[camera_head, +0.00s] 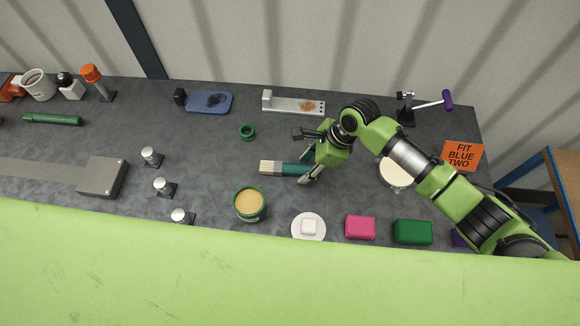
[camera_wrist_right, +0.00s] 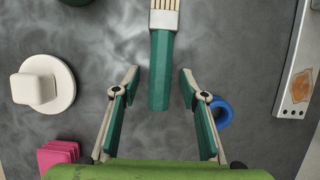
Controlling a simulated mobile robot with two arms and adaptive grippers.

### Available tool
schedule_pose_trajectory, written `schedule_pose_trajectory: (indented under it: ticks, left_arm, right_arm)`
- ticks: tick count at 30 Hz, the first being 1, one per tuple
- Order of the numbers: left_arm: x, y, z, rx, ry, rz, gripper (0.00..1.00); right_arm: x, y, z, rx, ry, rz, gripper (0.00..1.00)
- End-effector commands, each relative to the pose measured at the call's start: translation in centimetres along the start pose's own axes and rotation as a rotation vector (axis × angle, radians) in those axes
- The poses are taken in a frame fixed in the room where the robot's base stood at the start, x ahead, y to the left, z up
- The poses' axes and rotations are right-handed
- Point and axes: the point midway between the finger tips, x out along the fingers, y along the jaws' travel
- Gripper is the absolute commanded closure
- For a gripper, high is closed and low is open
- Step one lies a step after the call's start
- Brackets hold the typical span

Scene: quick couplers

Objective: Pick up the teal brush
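The teal brush (camera_head: 290,169) lies on the grey table in the head view, its pale bristles pointing left. My right gripper (camera_head: 308,167) is at its handle end and partly covers it. In the right wrist view the brush (camera_wrist_right: 161,70) has its teal handle between the two fingers, with a gap on each side. The right gripper (camera_wrist_right: 159,75) is open and not touching the handle. From these views I cannot tell how high the fingers are above the table. My left gripper is not in view.
A blue ring (camera_wrist_right: 221,112) lies by the right finger in the wrist view. A green ring (camera_head: 247,132), a green-rimmed tub (camera_head: 250,204), a white plate (camera_head: 297,229) and a pink block (camera_head: 360,227) are around the brush. A metal bracket (camera_head: 290,105) lies behind.

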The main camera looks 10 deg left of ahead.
Motion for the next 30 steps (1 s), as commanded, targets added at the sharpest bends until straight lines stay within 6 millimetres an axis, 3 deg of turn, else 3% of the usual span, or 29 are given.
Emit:
schedule_pose_trajectory:
  ticks: [8, 12, 24, 30]
  left_arm:
    - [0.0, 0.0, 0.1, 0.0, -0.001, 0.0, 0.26]
    - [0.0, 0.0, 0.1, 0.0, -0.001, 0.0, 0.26]
    - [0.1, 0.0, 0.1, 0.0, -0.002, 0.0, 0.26]
    - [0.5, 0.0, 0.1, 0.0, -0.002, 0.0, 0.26]
  right_arm:
    - [0.3, 0.0, -0.1, 0.0, 0.001, -0.001, 0.63]
    - [0.3, 0.0, -0.1, 0.0, 0.001, -0.001, 0.99]
    - [0.1, 0.0, 0.1, 0.0, 0.0, -0.001, 1.0]
    - [-1.7, -0.1, 0.9, -0.003, -0.003, -0.002, 1.0]
